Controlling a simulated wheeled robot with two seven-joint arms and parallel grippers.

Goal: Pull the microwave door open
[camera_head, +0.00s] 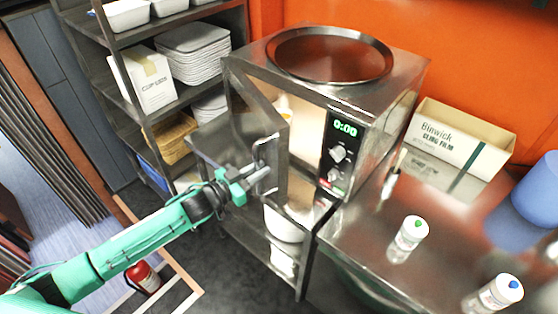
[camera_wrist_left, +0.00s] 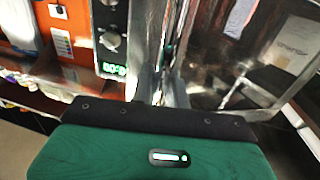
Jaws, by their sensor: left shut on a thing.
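The microwave (camera_head: 382,110) is a steel box on the counter, with a green display and knobs on its right front. Its door (camera_head: 235,138) stands partly open, swung out to the left, and the lit inside shows. My left gripper (camera_head: 258,174) is shut on the door handle (camera_head: 268,155) at the door's free edge. The microwave's control panel (camera_wrist_left: 112,35) shows there at the left. My right gripper is not in view.
A round steel tray (camera_head: 330,55) lies on top of the microwave. A Binwick carton (camera_head: 460,135) and two white bottles (camera_head: 408,236) (camera_head: 495,294) stand on the steel counter to the right. A shelf rack with stacked trays (camera_head: 192,52) is at left. A fire extinguisher (camera_head: 144,277) stands on the floor.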

